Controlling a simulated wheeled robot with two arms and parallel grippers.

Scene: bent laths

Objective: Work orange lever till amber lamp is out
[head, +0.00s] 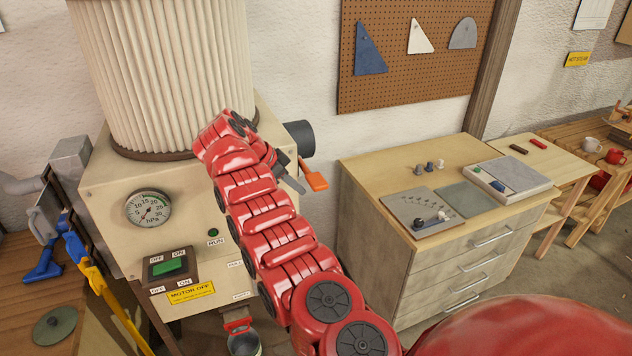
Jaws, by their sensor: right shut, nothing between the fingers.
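The orange lever (314,180) sticks out at the right side of the beige machine (105,185), below a dark round pipe end. My right arm reaches up across the machine's front. Its gripper (298,184) is shut and empty, with its fingers close beside the lever. I cannot tell whether they touch it. No amber lamp shows; my right arm covers part of the front panel. A dark green lamp (213,232) marked RUN is visible. My left gripper is not in view.
A gauge (149,208), a green switch (168,266) and a yellow MOTOR OFF sign (190,292) are on the machine's front. A pleated filter (165,75) stands on top. A wooden drawer cabinet (385,175) with small parts stands to the right. A metal cup (243,343) is below.

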